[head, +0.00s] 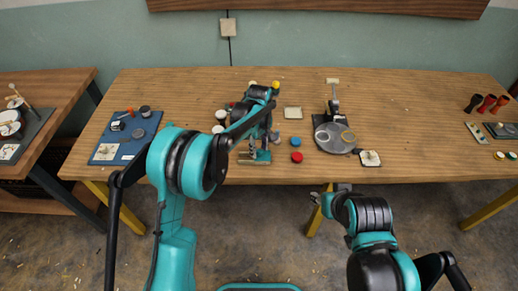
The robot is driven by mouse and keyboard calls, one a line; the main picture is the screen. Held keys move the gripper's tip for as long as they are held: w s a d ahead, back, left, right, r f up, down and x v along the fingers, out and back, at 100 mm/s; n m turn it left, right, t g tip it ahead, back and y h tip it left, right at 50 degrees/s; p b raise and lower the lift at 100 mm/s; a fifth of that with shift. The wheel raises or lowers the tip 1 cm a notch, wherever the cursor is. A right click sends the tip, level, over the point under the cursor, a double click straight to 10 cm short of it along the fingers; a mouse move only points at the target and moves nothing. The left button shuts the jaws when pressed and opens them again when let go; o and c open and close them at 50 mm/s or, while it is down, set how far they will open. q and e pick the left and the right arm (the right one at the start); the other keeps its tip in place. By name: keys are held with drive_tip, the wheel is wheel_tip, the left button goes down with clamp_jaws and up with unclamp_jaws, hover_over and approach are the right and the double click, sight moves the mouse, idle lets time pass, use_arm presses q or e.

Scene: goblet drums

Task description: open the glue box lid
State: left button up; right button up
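My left arm reaches over the middle of the wooden table, and my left gripper (256,156) is low near its front edge. The gripper is small and partly covered by its own links, so whether it is open or shut is unclear. My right gripper (318,196) is in front of the table's front edge, apart from the objects, and its fingers are too small to read. I cannot pick out the glue box for certain.
Red (297,157) and blue (296,142) round pieces lie right of the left gripper. A dark round stand (334,139) is farther right. A blue board (108,148) is at the left. The table (425,115) has free room right of the stand.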

use_arm(q)
clamp_jaws()
drive_tip(key=a, duration=0.6)
drive_tip(key=shift+a+p, duration=0.1)
drive_tip(key=shift+p, duration=0.2)
unclamp_jaws()
wheel_tip(320, 180, up, 12)
idle(0.4)
drive_tip(key=shift+r, duration=0.1)
